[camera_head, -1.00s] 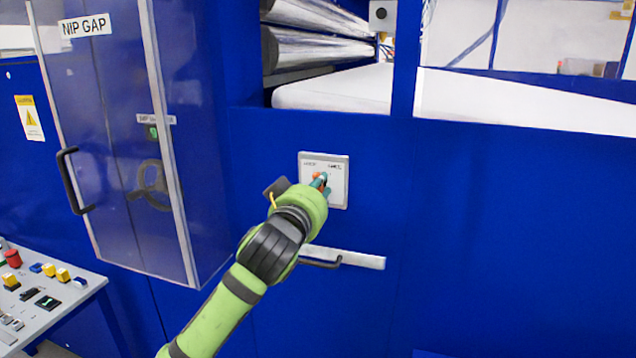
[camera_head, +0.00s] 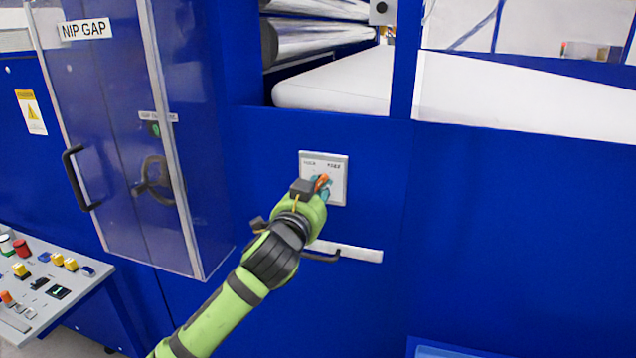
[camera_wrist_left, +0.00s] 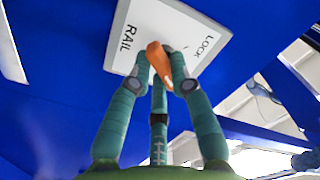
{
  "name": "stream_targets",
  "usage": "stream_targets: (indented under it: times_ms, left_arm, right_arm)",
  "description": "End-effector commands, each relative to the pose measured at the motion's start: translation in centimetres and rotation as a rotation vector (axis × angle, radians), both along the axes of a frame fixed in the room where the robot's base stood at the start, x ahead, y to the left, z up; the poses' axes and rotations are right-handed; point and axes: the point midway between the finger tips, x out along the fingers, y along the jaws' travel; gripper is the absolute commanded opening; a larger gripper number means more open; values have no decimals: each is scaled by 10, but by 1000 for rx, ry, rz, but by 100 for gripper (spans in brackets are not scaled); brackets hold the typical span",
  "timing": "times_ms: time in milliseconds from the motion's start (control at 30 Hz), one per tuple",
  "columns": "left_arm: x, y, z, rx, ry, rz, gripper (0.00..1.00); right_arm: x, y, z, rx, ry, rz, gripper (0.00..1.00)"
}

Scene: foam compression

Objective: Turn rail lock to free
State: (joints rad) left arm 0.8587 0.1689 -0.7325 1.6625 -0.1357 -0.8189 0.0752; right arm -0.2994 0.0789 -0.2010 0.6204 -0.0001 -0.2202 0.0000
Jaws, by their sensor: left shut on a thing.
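The rail lock is an orange knob on a white plate (camera_head: 337,166) fixed to the blue machine panel. The wrist view shows the words RAIL and LOCK on the plate (camera_wrist_left: 187,30); its lettering is too small to read in the head view. My left gripper (camera_head: 323,185) is at the plate, with its teal fingers around the orange knob (camera_head: 322,181). In the left wrist view my left gripper (camera_wrist_left: 163,75) is shut on the knob (camera_wrist_left: 155,57), which the fingers partly hide. My right gripper is not in view.
A white rail with a dark handle (camera_head: 322,257) is just below my wrist. A clear-fronted NIP GAP cabinet (camera_head: 130,150) with a handwheel stands out at the left. A button console (camera_head: 45,285) is at lower left. The blue panel to the right is clear.

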Motion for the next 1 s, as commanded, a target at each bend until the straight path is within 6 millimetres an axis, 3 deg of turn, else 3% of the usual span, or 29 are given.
stream_targets:
  times_ms: [333,867,900,933,1000]
  left_arm:
    - [0,1,1,125,-43,0,0]
    - [0,1,0,146,-50,0,0]
    - [0,1,0,146,-50,0,33]
    - [0,1,0,146,-50,0,45]
    - [0,1,0,145,-49,1,45]
  right_arm:
    - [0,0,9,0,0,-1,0]
    - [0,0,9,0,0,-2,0]
    - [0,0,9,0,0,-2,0]
    - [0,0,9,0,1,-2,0]
    - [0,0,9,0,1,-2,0]
